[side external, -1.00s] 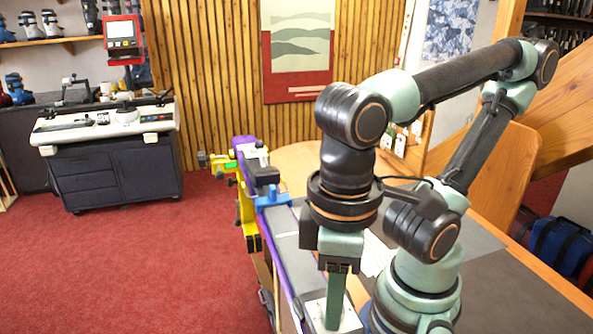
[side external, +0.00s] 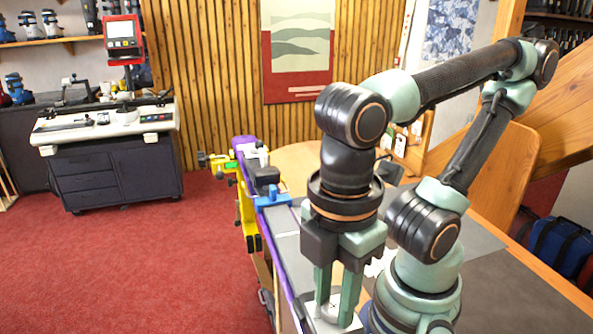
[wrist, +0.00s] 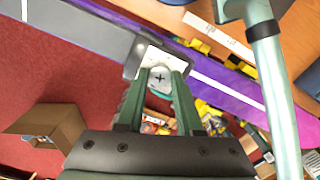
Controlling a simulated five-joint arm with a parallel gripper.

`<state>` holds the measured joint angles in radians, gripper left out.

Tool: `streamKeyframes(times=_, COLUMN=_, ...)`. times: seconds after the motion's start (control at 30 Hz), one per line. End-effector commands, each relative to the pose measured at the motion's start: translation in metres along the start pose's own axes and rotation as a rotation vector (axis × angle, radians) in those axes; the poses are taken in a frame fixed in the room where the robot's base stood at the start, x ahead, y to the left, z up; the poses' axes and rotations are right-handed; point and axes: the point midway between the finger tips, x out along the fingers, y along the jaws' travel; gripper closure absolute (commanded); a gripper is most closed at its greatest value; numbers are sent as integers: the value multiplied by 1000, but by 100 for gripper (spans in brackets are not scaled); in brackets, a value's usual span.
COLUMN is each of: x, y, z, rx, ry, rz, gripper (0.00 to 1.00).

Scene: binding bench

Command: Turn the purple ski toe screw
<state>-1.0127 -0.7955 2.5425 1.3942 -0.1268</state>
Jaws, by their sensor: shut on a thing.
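In the wrist view a round pale screw head (wrist: 160,78) with a dark cross slot sits on a white plate (wrist: 150,56). The plate is on the purple ski (wrist: 108,50). My gripper (wrist: 160,85) has one finger on each side of the screw head and is shut on it. In the side external view my gripper (side external: 336,318) points straight down at the near part of the purple ski (side external: 288,288), over the white plate (side external: 317,325). The screw itself is hard to make out there.
A cardboard box (wrist: 45,125) is on the red floor. Open carpet (side external: 150,270) lies left.

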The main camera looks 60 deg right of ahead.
Motion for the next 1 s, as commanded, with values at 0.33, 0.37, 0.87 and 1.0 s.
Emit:
streamKeyframes(times=0.33, x=-2, y=0, z=0, rx=-143, ry=-1, rz=0, gripper=100)
streamKeyframes(times=0.37, x=-2, y=0, z=0, rx=-148, ry=-1, rz=0, gripper=100)
streamKeyframes(times=0.87, x=-2, y=0, z=0, rx=-168, ry=0, rz=0, gripper=100)
streamKeyframes(times=1.0, x=-1, y=0, z=0, rx=-167, ry=0, rz=0, gripper=35)
